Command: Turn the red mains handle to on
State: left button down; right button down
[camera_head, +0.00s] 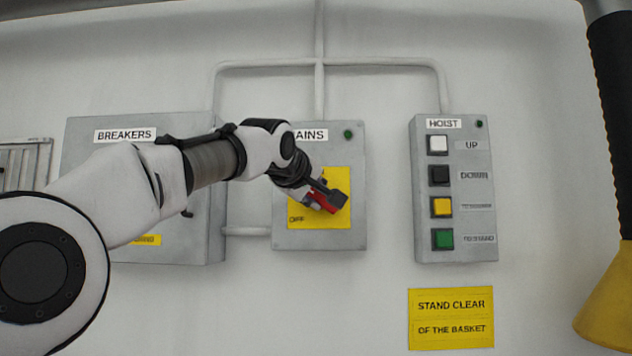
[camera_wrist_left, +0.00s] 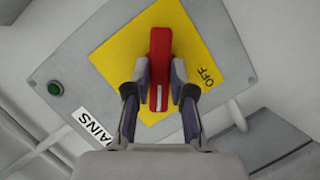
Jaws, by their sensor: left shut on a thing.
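The red mains handle (camera_head: 319,204) sits on a yellow plate (camera_head: 338,180) on the front of the grey mains box (camera_head: 355,233). My left gripper (camera_head: 328,194) reaches it from the left and partly covers it. In the left wrist view, my left gripper (camera_wrist_left: 159,88) is shut on the red handle (camera_wrist_left: 160,48), with one finger on each side. The handle lies slanted to the yellow plate's edges there. A white mark shows on its lower end. The OFF label (camera_wrist_left: 208,76) is right of the handle. An ON label is not visible. My right gripper is not in view.
A breakers box (camera_head: 85,135) is left of the mains box, partly behind my left arm. A hoist box (camera_head: 425,250) with several buttons is right of it. A yellow sign (camera_head: 451,319) hangs below that. A black ribbed thing (camera_head: 612,110) stands at the far right.

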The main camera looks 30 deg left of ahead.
pick_arm(q)
jog(key=m+g+y+p, duration=0.1)
jog(key=m, duration=0.1)
jog(key=r+m+g+p, duration=0.1)
jog(key=m+p, duration=0.1)
jog(key=shift+y, duration=0.4)
jog(key=m+g+y+p, duration=0.1)
jog(key=m+p, duration=0.1)
jog(key=m, duration=0.1)
jog(key=shift+w+d+f+y, duration=0.1)
jog(key=shift+d+y, duration=0.05)
jog(key=shift+y, duration=0.25)
jog(key=c, duration=1.2)
grip_release()
jog(key=shift+f, duration=0.1)
jog(key=shift+o, duration=1)
jog(key=shift+w, duration=0.1)
jog(key=shift+w+f, duration=0.1)
jog(key=shift+f, duration=0.05)
